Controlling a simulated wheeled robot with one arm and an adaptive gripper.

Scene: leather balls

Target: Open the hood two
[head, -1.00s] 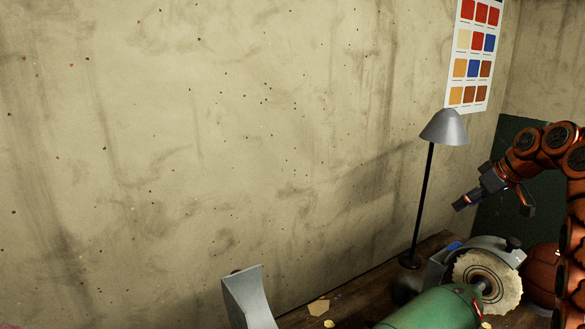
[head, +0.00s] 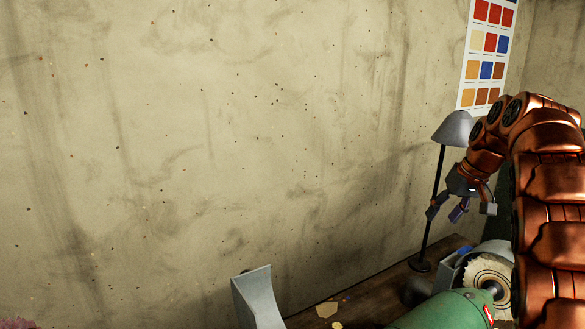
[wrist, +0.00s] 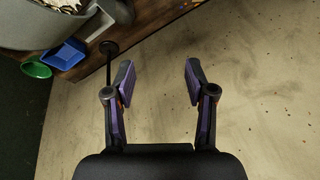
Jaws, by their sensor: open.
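A green polishing machine (head: 440,310) stands on the wooden bench, with a pale round buffing wheel (head: 482,273) at its right end. A grey hood (head: 497,247) sits behind and over that wheel, partly hidden by my arm. Another grey hood (head: 257,298) shows at the machine's left, cut by the lower edge. I cannot tell which is hood two. My gripper (head: 462,208) is open and empty above the right hood, apart from it, fingers pointing down. In the wrist view, my open gripper (wrist: 159,82) has nothing between its fingers; a grey hood (wrist: 65,30) is at upper left.
A lamp with a grey shade (head: 455,129) stands on the bench close behind my gripper. A blue container (wrist: 63,54) and a green bowl (wrist: 36,68) lie beside the hood. Scraps (head: 327,309) lie on the bench (head: 372,297). The stained wall (head: 230,150) is behind.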

